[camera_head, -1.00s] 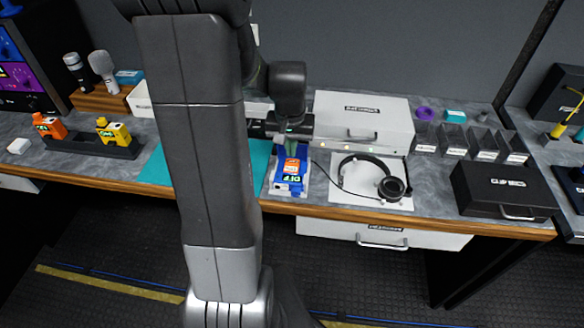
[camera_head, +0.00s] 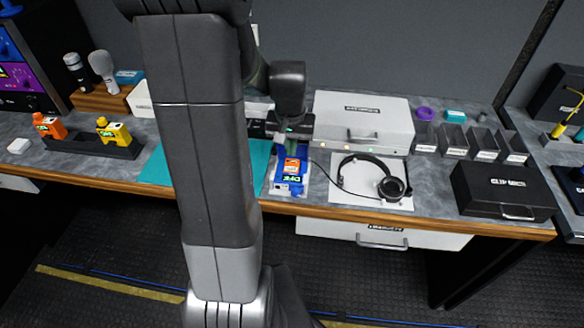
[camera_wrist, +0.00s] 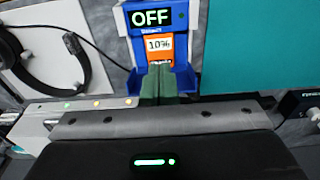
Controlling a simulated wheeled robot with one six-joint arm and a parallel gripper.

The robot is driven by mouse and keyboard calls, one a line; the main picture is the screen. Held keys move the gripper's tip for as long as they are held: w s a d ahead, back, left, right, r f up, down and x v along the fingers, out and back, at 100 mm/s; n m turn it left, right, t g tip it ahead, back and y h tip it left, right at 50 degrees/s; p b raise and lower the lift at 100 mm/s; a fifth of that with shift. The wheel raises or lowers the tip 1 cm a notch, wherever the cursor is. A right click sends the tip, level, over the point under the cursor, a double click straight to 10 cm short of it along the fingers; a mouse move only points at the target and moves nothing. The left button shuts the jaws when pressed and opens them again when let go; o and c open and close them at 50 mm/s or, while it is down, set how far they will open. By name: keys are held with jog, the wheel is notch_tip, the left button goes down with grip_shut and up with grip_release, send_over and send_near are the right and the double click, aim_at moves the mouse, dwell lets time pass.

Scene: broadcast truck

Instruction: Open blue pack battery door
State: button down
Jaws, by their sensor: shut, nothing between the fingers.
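The blue pack (camera_head: 290,186) lies on a light pad at the front of the bench, below my arm. In the wrist view the blue pack (camera_wrist: 185,20) shows a display reading OFF and an orange part (camera_wrist: 160,47) marked 10%. My gripper (camera_wrist: 160,72) has its greenish fingers together, with nothing between them. The fingertips overlap the pack's near end, between two blue side walls. I cannot tell whether they touch it. The battery door's position is unclear, as the fingers partly hide that end.
A teal mat (camera_head: 160,166) lies left of the pack. Headphones (camera_head: 372,178) on a white sheet lie to its right, with a cable leading toward the pack. A white case (camera_head: 362,122) stands behind them. A black case (camera_head: 503,188) stands farther right.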

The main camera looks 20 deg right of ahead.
jog(key=shift+w, duration=0.15)
jog(key=shift+w+d, duration=0.45)
jog(key=shift+w, duration=0.25)
jog(key=shift+w+d, duration=0.45)
jog(key=shift+w, duration=0.2)
jog(key=s+r+p, duration=0.1)
jog(key=a+r+p, duration=0.1)
jog(key=r, duration=0.1)
jog(key=s+r+p, duration=0.1)
jog(key=r, duration=0.1)
jog(key=shift+s+a+p, duration=0.3)
jog(key=shift+p, duration=0.05)
jog(key=shift+f, duration=0.1)
jog(key=w+f+b, duration=0.1)
jog(key=d+f+b, duration=0.1)
jog(key=f, duration=0.1)
jog(key=w+f+b, duration=0.1)
jog(key=f, duration=0.1)
jog(key=shift+w+d+f+b, duration=0.15)
jog(key=shift+w+d+b, duration=0.2)
jog(key=shift+s+a+r, duration=0.25)
jog(key=shift+s+a, duration=0.05)
jog(key=shift+s, duration=0.15)
